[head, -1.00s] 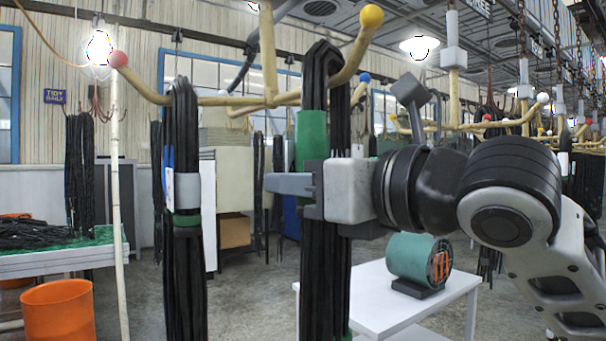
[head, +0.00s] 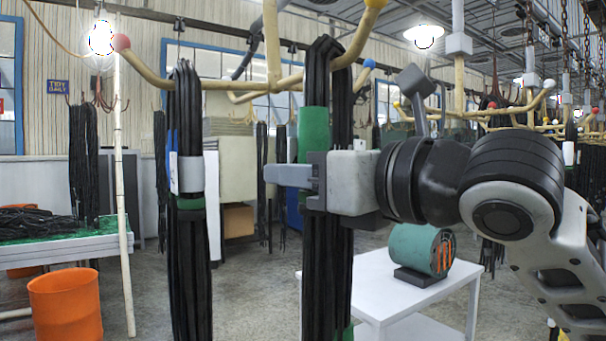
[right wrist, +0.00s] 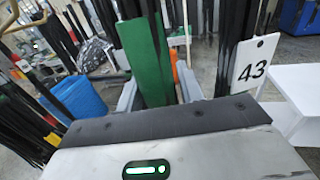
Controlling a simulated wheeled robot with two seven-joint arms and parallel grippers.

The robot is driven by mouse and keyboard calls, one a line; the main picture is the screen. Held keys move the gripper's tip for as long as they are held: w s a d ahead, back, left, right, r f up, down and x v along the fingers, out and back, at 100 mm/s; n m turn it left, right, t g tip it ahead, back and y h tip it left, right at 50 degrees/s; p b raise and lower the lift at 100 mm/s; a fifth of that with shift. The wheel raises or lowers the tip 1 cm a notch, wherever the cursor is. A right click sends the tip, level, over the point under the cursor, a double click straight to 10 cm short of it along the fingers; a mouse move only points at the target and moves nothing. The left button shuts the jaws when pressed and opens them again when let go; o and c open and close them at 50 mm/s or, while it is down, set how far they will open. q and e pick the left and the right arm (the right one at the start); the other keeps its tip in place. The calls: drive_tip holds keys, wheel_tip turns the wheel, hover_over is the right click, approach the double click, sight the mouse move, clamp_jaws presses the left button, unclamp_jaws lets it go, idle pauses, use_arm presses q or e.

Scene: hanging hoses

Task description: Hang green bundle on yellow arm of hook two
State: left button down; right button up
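The green bundle, black hoses with a green sleeve (head: 314,135), hangs upright in the head view. Its top loop is at the yellow-tipped arm (head: 358,42) of the near hook; the loop stands above that arm, and I cannot tell whether it rests on it. My right gripper (head: 292,176) is level with the bundle just below the sleeve, one finger in front of it. In the right wrist view the green sleeve (right wrist: 147,55) fills most of the space between the fingers, which appear shut on it. My left gripper is not in view.
Another black bundle (head: 188,250) with a grey and green band hangs on the red-tipped arm (head: 160,80) to the left. A white table (head: 375,290) with a green reel (head: 421,247) stands behind at right.

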drive_tip(key=shift+o, duration=1.3)
drive_tip(key=shift+f, duration=0.2)
drive_tip(key=b+v, duration=0.3)
drive_tip(key=v, duration=1.3)
drive_tip(key=w+f+m+t+h, duration=0.1)
drive_tip(key=w+f+m, duration=0.6)
drive_tip(key=f+m, duration=0.45)
drive_tip(key=w+f+m+t+h, duration=0.1)
drive_tip(key=w+f+m+h, duration=0.1)
drive_tip(key=w+f+m, duration=0.75)
drive_tip(key=s+d+f+m+h, duration=0.1)
drive_tip(key=s+f+m+h, duration=0.1)
drive_tip(key=f+m, duration=0.65)
drive_tip(key=s+d+f+m+h, duration=0.1)
drive_tip(key=s+f+m, duration=0.15)
drive_tip(key=f, duration=1.05)
drive_tip(key=s+d+f+m+g+h, duration=0.2)
drive_tip(key=s+f+m+g+h, duration=0.1)
drive_tip(key=s+f+m, duration=0.8)
drive_tip(key=s+f+h, duration=0.1)
drive_tip(key=s+f, duration=0.4)
drive_tip(key=f, duration=0.3)
drive_tip(key=shift+s+f+g, duration=0.2)
drive_tip(key=shift+f+g, duration=0.1)
drive_tip(key=shift+f, duration=0.1)
